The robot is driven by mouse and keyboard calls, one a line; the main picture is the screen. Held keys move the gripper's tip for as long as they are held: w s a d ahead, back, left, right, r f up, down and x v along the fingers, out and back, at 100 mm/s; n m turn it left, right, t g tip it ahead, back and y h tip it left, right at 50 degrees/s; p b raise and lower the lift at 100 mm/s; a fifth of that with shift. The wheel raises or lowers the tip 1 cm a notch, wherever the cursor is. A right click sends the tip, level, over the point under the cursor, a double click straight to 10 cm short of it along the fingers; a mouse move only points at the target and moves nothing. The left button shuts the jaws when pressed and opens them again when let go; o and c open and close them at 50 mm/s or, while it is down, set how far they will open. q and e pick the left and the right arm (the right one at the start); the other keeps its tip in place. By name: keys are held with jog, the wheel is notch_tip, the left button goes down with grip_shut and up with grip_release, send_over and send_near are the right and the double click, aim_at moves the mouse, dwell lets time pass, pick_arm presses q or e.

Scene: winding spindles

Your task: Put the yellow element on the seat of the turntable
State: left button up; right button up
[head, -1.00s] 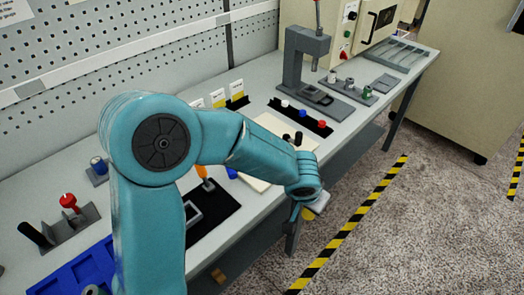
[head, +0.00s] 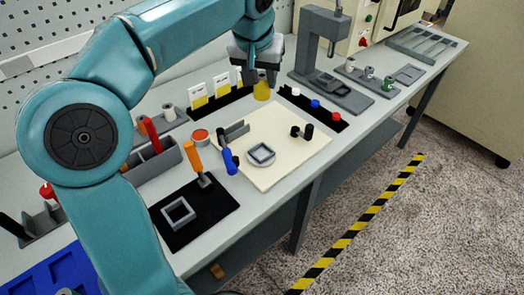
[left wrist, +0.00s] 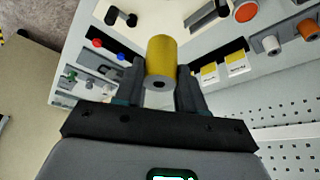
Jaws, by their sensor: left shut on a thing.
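The yellow element (head: 262,91) is a short cylinder with a hole in its end face. My left gripper (head: 259,72) is shut on it and holds it above the back edge of the cream board (head: 290,165). In the left wrist view the yellow element (left wrist: 161,58) sits between the two dark fingers. A grey angular piece with a round recess (head: 261,154) lies on the board, in front of and below the gripper; it may be the turntable, and its seat looks empty. My right gripper is not in view.
A black strip with white, blue and red pieces (head: 315,105) lies right of the gripper, and a grey press (head: 320,50) stands behind it. An orange-handled tool (head: 193,158), a blue piece (head: 229,162) and a black mat (head: 225,200) lie to the left.

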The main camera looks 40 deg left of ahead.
pick_arm(q)
jog(key=shift+s+f+b, duration=0.1)
jog(key=shift+f+b, duration=1.1)
jog(key=shift+f, duration=8.3)
jog(key=shift+f+b, duration=0.2)
jog(key=shift+b, duration=0.1)
jog(key=o, duration=1.2)
jog(key=shift+r, duration=0.1)
jog(key=shift+c, duration=0.2)
